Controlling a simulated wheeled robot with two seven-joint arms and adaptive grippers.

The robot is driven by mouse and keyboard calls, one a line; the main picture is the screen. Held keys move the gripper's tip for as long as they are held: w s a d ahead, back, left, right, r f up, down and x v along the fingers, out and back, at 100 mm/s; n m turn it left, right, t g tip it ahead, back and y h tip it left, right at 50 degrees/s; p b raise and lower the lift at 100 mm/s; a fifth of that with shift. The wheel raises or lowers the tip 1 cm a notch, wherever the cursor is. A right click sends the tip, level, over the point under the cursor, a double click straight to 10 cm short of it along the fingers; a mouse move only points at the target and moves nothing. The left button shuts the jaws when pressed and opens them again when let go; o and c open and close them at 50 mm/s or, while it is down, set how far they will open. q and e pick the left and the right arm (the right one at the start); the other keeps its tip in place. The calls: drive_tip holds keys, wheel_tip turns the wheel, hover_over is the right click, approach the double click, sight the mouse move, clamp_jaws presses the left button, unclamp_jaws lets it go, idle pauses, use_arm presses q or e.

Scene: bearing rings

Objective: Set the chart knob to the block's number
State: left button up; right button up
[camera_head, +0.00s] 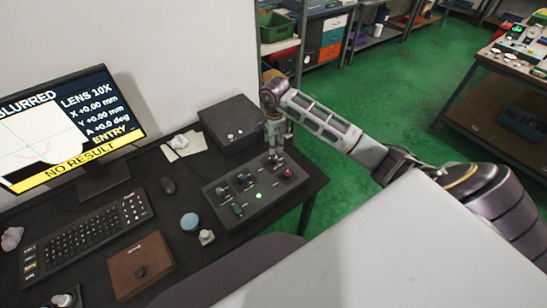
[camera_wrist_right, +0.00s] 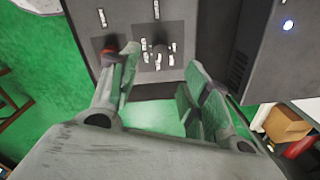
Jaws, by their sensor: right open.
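The control panel (camera_head: 240,205) lies on the dark desk, with several small knobs and switches, a red knob (camera_head: 288,173) and a lit green button (camera_head: 259,196). My right gripper (camera_head: 275,156) points down over the panel's far right part. In the right wrist view the gripper (camera_wrist_right: 162,66) is open. A dark knob (camera_wrist_right: 160,54) ringed by white marks shows between and just beyond its fingertips; contact cannot be told. The red knob (camera_wrist_right: 110,44) is beside the left finger. The marks are too small to read. I cannot identify the numbered block. My left gripper is out of view.
The monitor (camera_head: 70,122) reads BLURRED, LENS 10X, ENTRY and NO RESULT. A black box (camera_head: 229,122) stands behind the panel.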

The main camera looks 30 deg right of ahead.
sight(274, 158)
wheel_tip(274, 158, down, 8)
drive_tip(key=shift+w+r+p, duration=0.1)
drive_tip(key=shift+r+p, duration=0.05)
drive_tip(key=shift+p, duration=0.15)
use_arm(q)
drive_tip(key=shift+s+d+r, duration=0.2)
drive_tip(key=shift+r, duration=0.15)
use_arm(e)
drive_tip(key=shift+f, duration=1)
drive_tip(key=c, duration=0.9)
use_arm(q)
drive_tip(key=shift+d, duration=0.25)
use_arm(e)
drive_tip(key=shift+w+d, duration=0.1)
drive_tip(key=shift+c, duration=0.7)
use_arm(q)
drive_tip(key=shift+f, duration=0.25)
